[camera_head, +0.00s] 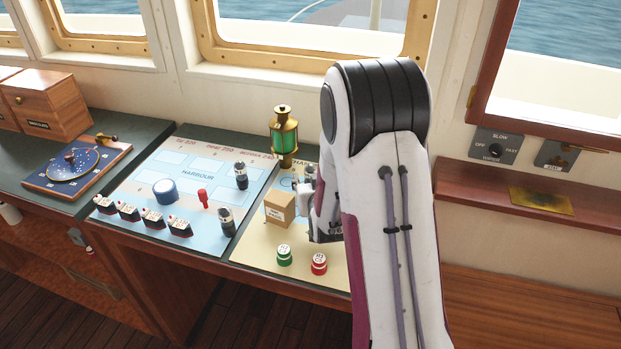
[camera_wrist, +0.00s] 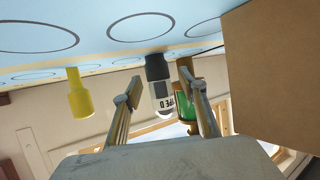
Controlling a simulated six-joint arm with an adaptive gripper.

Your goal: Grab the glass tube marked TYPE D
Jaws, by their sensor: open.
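The glass tube marked TYPE D (camera_wrist: 162,97) shows in the wrist view as a clear tube with a dark end and a white label. The visible lettering reads "PE D" and is upside down. My gripper (camera_wrist: 157,86) is open, with one finger to each side of the tube in the picture. I cannot tell how far the tube lies beyond the fingertips. In the head view my arm covers much of that area, and I cannot make out the tube there. Part of my gripper shows beside the cardboard box (camera_head: 279,209).
The box also fills the right of the wrist view (camera_wrist: 275,70), close to the right finger. A green lantern (camera_head: 284,135) stands behind. A yellow piece (camera_wrist: 79,96) is left in the wrist view. Green (camera_head: 284,255) and red (camera_head: 319,264) jars stand near the front edge.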

